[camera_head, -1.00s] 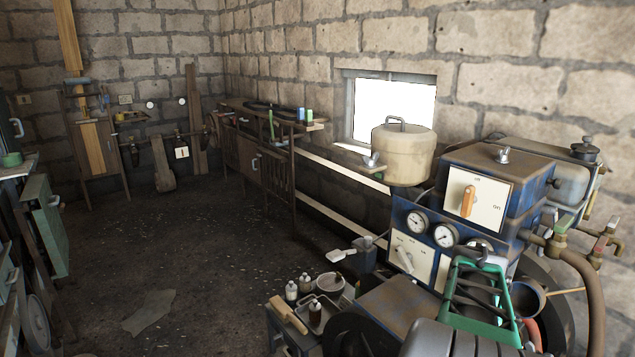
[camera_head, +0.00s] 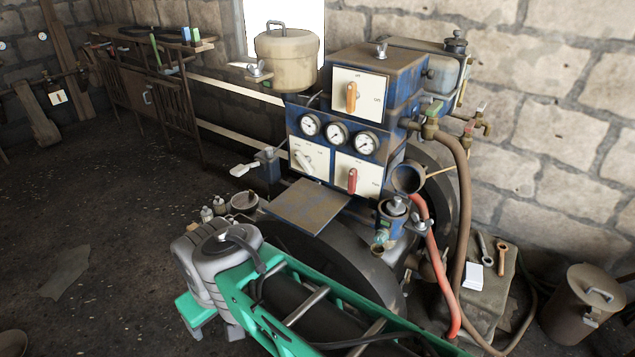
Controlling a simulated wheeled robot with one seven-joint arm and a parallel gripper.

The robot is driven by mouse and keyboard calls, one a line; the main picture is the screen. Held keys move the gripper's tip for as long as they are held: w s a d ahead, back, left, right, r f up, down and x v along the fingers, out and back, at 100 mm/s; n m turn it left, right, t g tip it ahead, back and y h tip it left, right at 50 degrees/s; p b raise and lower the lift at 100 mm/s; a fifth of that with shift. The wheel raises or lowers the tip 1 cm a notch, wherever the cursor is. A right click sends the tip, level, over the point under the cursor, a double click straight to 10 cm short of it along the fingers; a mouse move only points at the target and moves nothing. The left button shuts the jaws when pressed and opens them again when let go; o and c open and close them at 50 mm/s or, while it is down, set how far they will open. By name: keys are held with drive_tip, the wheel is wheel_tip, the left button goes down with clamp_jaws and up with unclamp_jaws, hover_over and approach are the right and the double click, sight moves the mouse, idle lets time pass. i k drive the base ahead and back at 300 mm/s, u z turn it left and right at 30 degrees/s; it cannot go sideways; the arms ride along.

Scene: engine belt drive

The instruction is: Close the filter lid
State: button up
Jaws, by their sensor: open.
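A dark round cup-like part (camera_head: 408,178) stands tipped up on the right side of the blue engine (camera_head: 375,85), its hollow side toward me. It may be the filter lid standing open, but I cannot be sure. Just below it is a small blue-grey housing (camera_head: 394,212) with a knob on top and a wing nut (camera_head: 424,224) at its right. A beige canister (camera_head: 286,62) at the engine's upper left has its own handled lid, seated on top. My green and grey arm crosses the lower middle, in front of the engine; I cannot make out gripper fingertips.
A red hose (camera_head: 434,260) and a brown hose (camera_head: 464,190) hang right of the housing. A crate with wrenches (camera_head: 487,250) and a lidded bin (camera_head: 580,305) stand at the right. A workbench (camera_head: 150,85) is at back left. Floor is open at left.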

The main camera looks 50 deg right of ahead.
sight(407, 177)
drive_tip(key=k, duration=0.8)
drive_tip(key=u, duration=1.05)
drive_tip(key=i, duration=0.8)
drive_tip(key=z, duration=3.05)
drive_tip(key=i, duration=0.5)
drive_tip(key=z, duration=0.1)
